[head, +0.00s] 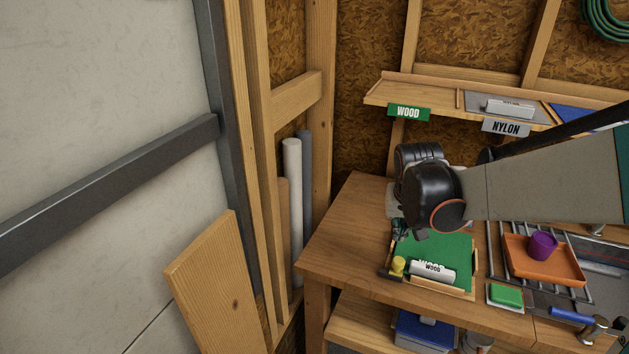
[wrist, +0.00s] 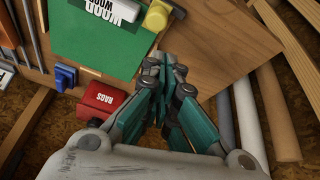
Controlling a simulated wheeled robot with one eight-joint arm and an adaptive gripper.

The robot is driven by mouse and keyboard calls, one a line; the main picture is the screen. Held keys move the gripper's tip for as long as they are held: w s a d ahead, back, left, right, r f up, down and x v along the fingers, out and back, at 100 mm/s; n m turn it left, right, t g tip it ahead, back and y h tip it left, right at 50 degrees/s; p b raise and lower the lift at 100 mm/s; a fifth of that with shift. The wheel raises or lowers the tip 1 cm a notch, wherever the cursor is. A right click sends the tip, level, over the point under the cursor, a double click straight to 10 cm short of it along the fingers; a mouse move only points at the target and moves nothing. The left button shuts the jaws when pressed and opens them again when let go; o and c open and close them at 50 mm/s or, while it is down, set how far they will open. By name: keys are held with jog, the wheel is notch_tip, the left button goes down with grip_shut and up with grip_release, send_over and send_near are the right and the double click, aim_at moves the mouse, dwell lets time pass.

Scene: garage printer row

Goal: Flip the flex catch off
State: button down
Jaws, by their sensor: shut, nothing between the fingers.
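I see no part marked "flex", so I cannot tell which piece is the flex catch. A yellow knob-like piece (head: 398,264) is at the front left corner of the green mat (head: 458,248). In the wrist view the yellow piece (wrist: 158,15) lies just beyond my fingertips, and a blue block-like piece (wrist: 66,77) is at the table edge. My gripper (wrist: 160,62) has teal fingers shut with nothing between them. In the head view my gripper (head: 400,229) is partly hidden by my wrist, behind the yellow piece. I see no clear contact.
A red RAGS box (wrist: 102,100) is below the table edge.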

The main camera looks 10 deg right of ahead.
aim_at(398, 262)
jog(key=w+d+m+p, duration=0.1)
jog(key=w+d, duration=0.3)
jog(key=shift+w+f, duration=0.2)
jog(key=shift+f, duration=0.2)
jog(key=b+x, duration=0.1)
jog(key=x, duration=0.3)
jog(key=b+x, duration=0.2)
jog(key=x, duration=0.3)
jog(key=shift+s+f, duration=0.15)
jog(key=shift+f, duration=0.2)
jog(key=shift+s+f, duration=0.1)
jog(key=shift+f, duration=0.25)
jog(key=shift+s+a+b, duration=0.3)
jog(key=shift+s+a, duration=0.15)
jog(key=shift+s, duration=0.35)
jog(key=shift+s+a+b, duration=0.3)
jog(key=shift+s+a, duration=0.1)
jog(key=shift+s, duration=0.45)
